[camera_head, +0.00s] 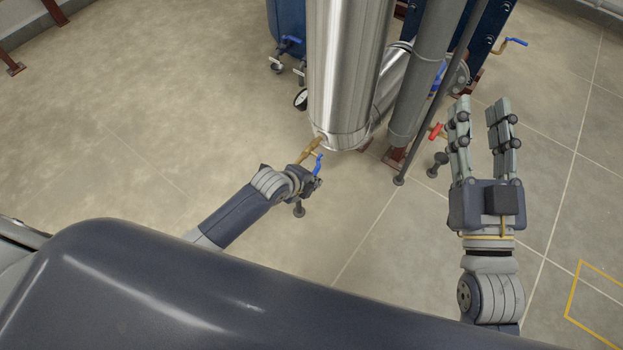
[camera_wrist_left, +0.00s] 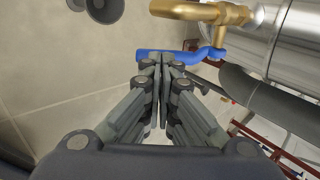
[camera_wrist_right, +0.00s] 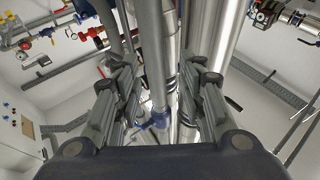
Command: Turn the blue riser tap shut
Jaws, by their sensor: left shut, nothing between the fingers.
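The blue riser tap is a brass body (camera_head: 310,148) with a blue lever (camera_head: 318,164), low on the wide shiny steel pipe. In the left wrist view the brass body (camera_wrist_left: 205,12) is at the top, and the blue lever (camera_wrist_left: 185,56) lies crosswise below it. My left gripper (camera_head: 312,183) is beside the lever. Its fingers (camera_wrist_left: 160,62) are shut together and empty, with the tips at the lever's near edge; I cannot tell whether they touch it. My right gripper (camera_head: 479,108) is open and empty, raised to the right of the pipes.
The steel pipe (camera_head: 345,70) and a grey pipe (camera_head: 422,70) stand beyond the grippers. A red-handled valve (camera_head: 436,130) is left of my right gripper. Open floor lies to the left.

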